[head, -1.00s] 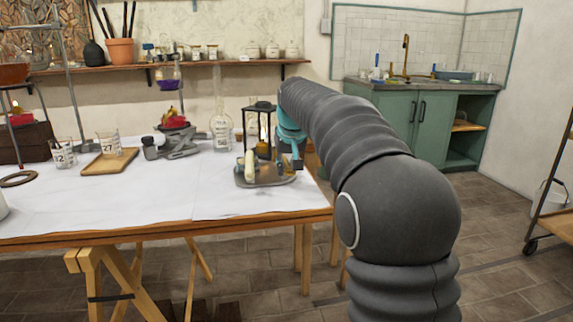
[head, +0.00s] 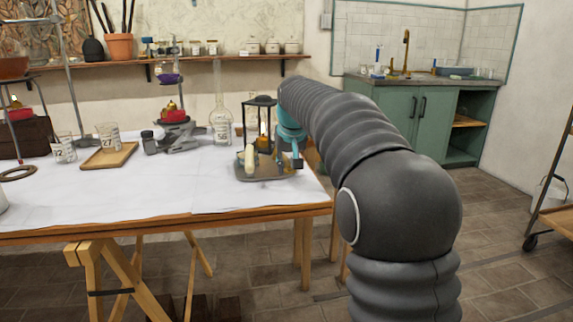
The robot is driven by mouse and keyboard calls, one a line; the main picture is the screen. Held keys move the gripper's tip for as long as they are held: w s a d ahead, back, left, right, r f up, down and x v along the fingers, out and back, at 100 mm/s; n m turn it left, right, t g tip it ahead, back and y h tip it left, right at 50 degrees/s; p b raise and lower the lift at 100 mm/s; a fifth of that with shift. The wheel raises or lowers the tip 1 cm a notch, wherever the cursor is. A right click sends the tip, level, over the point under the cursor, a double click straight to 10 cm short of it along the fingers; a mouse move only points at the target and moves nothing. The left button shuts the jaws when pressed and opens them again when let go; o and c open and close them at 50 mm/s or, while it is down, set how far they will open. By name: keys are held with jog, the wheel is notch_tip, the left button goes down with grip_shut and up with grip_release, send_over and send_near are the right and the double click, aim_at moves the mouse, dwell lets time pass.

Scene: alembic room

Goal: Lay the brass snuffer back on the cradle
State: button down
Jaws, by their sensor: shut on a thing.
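My gripper (head: 291,150), teal, is at the far end of my dark ribbed arm, over the right side of a grey tray (head: 262,176) on the white-covered table. Its fingers look closed. The brass snuffer in them is too small and too covered to make out. I cannot pick out the cradle among the small things on the tray. Whether the gripper touches the tray is unclear.
A clear flask (head: 220,122) stands behind and left of the tray. Farther left are a lab jack (head: 180,138) and a wooden tray (head: 108,160) with a beaker. The table's front middle is clear. The table's right edge is close to the grey tray.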

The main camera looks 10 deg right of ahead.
jog(key=c, duration=1)
grip_release()
jog(key=v, duration=1.1)
jog(key=shift+s, duration=0.1)
jog(key=s+f, duration=0.3)
jog(key=s, duration=0.6)
jog(key=s+f, duration=0.3)
jog(key=s, duration=0.7)
jog(key=s+f, duration=1.5)
jog(key=s, duration=0.1)
jog(key=shift+s+f, duration=0.2)
jog(key=shift+f, duration=0.1)
